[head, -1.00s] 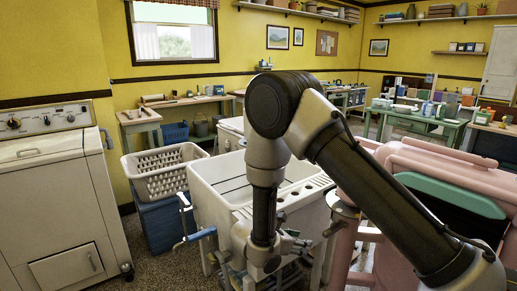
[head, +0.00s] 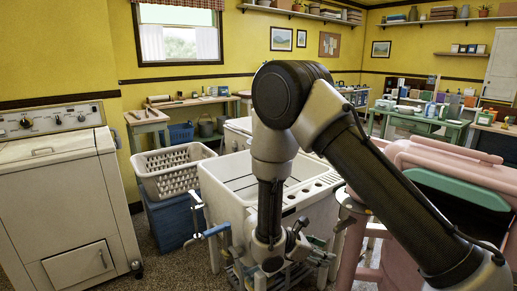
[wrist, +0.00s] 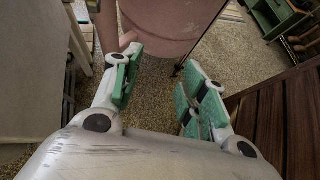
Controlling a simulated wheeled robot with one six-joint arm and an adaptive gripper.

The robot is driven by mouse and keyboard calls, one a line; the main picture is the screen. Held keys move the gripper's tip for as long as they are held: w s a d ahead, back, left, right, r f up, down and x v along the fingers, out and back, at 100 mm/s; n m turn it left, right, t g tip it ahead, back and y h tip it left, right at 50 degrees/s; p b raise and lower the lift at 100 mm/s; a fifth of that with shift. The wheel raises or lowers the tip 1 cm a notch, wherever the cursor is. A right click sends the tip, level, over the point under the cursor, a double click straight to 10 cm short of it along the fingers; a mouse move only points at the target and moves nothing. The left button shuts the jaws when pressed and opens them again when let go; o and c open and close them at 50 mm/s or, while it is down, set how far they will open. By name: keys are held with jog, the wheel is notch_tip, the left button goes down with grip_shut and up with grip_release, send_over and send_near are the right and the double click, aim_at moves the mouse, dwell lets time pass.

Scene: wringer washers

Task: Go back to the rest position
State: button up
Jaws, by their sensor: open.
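My gripper (wrist: 163,68) shows in the wrist view with its two green-padded fingers spread apart. Nothing is between them; speckled floor and a pink rounded tub (wrist: 172,22) lie beyond. In the head view my arm bends at a raised elbow, and its forearm hangs down in front of the white sink (head: 225,205). The gripper's fingers cannot be made out there.
A white washer (head: 60,205) stands at left. A white laundry basket (head: 172,172) sits on a blue box (head: 172,222). A blue-handled fitting (head: 207,232) is close to my forearm. Pink machinery (head: 455,160) stands close at right. Brown slatted wood (wrist: 292,125) is right of the gripper.

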jog(key=s+d+r+m+y, duration=0.3)
jog(key=s+d+r+m, duration=0.2)
jog(key=r, duration=0.5)
jog(key=s+d+r+m+y, duration=0.4)
jog(key=s+d+r+m, duration=0.2)
jog(key=s+r+m, duration=0.3)
jog(key=s+d+r+m+t+y, duration=0.1)
jog(key=s+d+r+m+y, duration=0.3)
jog(key=r, duration=0.9)
jog(key=s+d+m, duration=0.2)
jog(key=s+m, duration=0.1)
jog(key=shift+r, duration=0.25)
jog(key=shift+d, duration=0.1)
